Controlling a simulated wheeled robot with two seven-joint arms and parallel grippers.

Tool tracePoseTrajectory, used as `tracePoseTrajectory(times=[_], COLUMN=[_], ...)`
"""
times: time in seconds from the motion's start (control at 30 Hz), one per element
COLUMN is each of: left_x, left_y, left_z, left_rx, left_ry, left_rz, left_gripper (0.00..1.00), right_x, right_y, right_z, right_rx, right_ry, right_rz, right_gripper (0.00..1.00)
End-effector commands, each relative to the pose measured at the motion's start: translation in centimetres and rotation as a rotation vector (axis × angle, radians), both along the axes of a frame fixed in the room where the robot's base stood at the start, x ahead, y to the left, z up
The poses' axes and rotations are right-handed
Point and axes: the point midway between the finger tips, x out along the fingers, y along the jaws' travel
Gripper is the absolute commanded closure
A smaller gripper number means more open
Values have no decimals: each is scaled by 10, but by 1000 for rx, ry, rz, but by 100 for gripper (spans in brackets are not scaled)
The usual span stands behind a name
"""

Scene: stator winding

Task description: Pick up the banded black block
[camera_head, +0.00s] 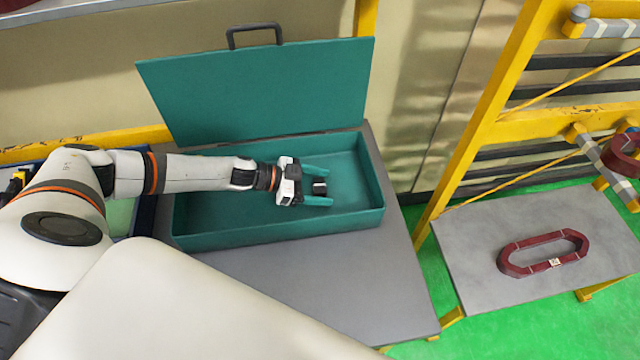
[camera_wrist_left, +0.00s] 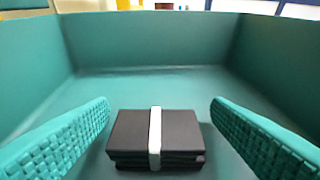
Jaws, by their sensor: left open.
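The banded black block (camera_wrist_left: 128,138) lies on the floor of the green box, with a pale band around its middle. In the head view it shows small and dark (camera_head: 319,187) between the fingers. My left gripper (camera_head: 319,187) is open inside the box, its teal fingers on either side of the block. In the left wrist view the fingers (camera_wrist_left: 160,135) stand apart from the block, with a gap on each side. My right gripper is not in view.
The green box (camera_head: 290,229) has low walls around the gripper, and its lid (camera_head: 255,95) stands open behind. It rests on a grey table (camera_head: 370,285). A dark red coil (camera_head: 520,262) lies on a grey board (camera_head: 490,288) at the right, beside a yellow frame (camera_head: 485,120).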

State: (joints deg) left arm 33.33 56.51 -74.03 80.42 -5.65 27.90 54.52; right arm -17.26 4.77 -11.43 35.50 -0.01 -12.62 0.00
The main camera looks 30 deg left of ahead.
Motion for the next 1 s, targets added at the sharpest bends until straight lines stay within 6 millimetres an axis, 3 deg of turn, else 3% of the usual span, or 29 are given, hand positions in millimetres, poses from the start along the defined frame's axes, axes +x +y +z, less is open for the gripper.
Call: tracePoseTrajectory(times=[0.27,0.5,0.57,0.83,1.0], left_x=[2,1,1,2,2], left_y=[-2,-2,-2,-2,-1], left_z=[-2,-2,-2,2,28], left_rx=[3,2,2,1,2], left_ry=[0,-1,-1,-2,-5], left_rz=[1,1,1,0,-1], left_gripper=[29,68,75,76,76], right_x=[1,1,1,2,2], right_y=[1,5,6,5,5], right_z=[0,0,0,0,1], right_rx=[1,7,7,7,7], right_ry=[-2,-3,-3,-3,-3], right_rz=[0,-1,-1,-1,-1], right_gripper=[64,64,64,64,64])
